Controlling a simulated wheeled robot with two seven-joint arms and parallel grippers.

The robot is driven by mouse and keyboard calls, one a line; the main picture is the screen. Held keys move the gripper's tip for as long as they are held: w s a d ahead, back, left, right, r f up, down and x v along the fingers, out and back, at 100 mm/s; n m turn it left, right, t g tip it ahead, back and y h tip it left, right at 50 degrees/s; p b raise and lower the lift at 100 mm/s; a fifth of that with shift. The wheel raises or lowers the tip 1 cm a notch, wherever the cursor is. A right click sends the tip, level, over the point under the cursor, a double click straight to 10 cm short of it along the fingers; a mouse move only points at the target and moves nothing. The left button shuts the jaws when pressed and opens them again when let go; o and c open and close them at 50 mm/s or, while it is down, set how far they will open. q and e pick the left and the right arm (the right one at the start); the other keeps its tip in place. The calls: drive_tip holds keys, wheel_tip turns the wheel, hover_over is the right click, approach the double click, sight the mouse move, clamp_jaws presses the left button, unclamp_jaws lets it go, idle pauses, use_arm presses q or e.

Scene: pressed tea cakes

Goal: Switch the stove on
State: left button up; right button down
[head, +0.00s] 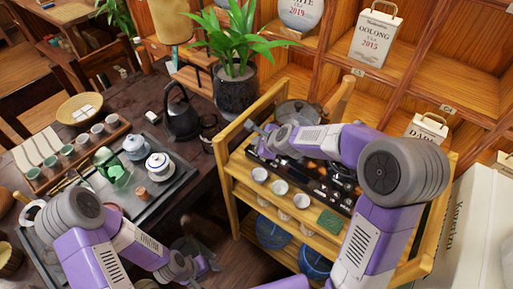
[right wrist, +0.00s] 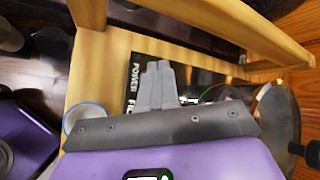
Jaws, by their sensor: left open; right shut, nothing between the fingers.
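The stove (head: 338,198) is a flat black panel with white markings on the top shelf of a wooden cart. It also shows in the right wrist view (right wrist: 130,98), where the word POWER is readable on its edge. My right gripper (head: 258,133) is shut and empty over the stove's far left end. In the right wrist view its fingertips (right wrist: 157,68) are over the black panel, close to the POWER lettering; I cannot tell whether they touch it. My right arm hides part of the stove. My left gripper (head: 208,262) is open and empty, low beside the dark table.
A lidded pot (head: 298,110) stands at the back of the cart (head: 228,185). Several white cups (head: 281,187) and a green block (head: 329,221) stand along the cart's front. The cart's raised wooden rails are near my right gripper. A black kettle (head: 181,112) stands on the dark table.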

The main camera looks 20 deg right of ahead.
drive_tip(key=shift+f, duration=0.15)
drive_tip(key=shift+f+b, duration=0.3)
drive_tip(key=shift+b, duration=0.1)
drive_tip(key=shift+f, duration=0.3)
idle(0.4)
drive_tip(key=shift+r, duration=0.15)
drive_tip(key=shift+r+p, duration=0.45)
drive_tip(key=shift+r, duration=0.15)
wheel_tip(320, 180, up, 5)
drive_tip(key=p, duration=0.5)
idle(0.9)
